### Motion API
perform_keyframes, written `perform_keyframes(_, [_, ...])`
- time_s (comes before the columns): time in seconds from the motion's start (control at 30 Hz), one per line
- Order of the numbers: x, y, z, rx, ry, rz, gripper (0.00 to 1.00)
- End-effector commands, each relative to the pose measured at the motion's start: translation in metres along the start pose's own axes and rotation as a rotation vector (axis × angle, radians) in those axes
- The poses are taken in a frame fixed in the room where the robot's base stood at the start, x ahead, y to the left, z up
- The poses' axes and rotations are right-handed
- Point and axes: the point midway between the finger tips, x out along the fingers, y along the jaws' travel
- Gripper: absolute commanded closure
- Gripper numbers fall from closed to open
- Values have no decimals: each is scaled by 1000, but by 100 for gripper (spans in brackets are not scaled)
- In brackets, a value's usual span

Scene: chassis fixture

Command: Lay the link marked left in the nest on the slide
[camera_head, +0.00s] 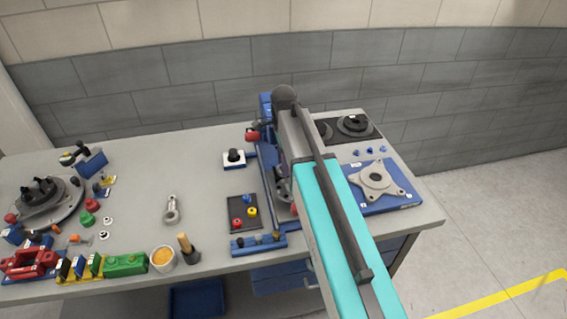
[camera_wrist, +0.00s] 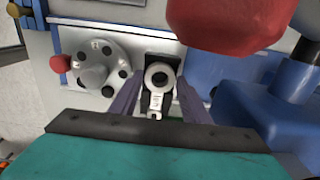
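In the wrist view a pale grey link (camera_wrist: 158,103) with a round ring end lies over a dark square recess, which looks like the nest (camera_wrist: 151,62) on the slide. A small mark on its shank is too small to read. My gripper (camera_wrist: 160,83) has its two purple fingers on either side of the link, with a visible gap on each side. It is open. Another grey link (camera_head: 172,211) lies on the bench in the head view, its mark not readable. In the head view my arm hides the gripper and most of the blue fixture (camera_head: 266,170).
Beside the nest in the wrist view are a grey dial (camera_wrist: 95,68) with holes, a large red knob (camera_wrist: 228,18) close by, and a blue post (camera_wrist: 295,75). A dark tray (camera_head: 244,212) with coloured knobs stands left of the fixture. The bench around the loose link is clear.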

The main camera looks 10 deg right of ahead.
Motion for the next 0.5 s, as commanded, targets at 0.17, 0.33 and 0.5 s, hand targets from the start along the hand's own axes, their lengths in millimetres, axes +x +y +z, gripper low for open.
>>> perform_keyframes(0.17, [-9,0,0,0,0,-1,59])
perform_keyframes(0.33, [-16,0,0,0,0,0,59])
perform_keyframes(0.5, [-21,0,0,0,0,0,59])
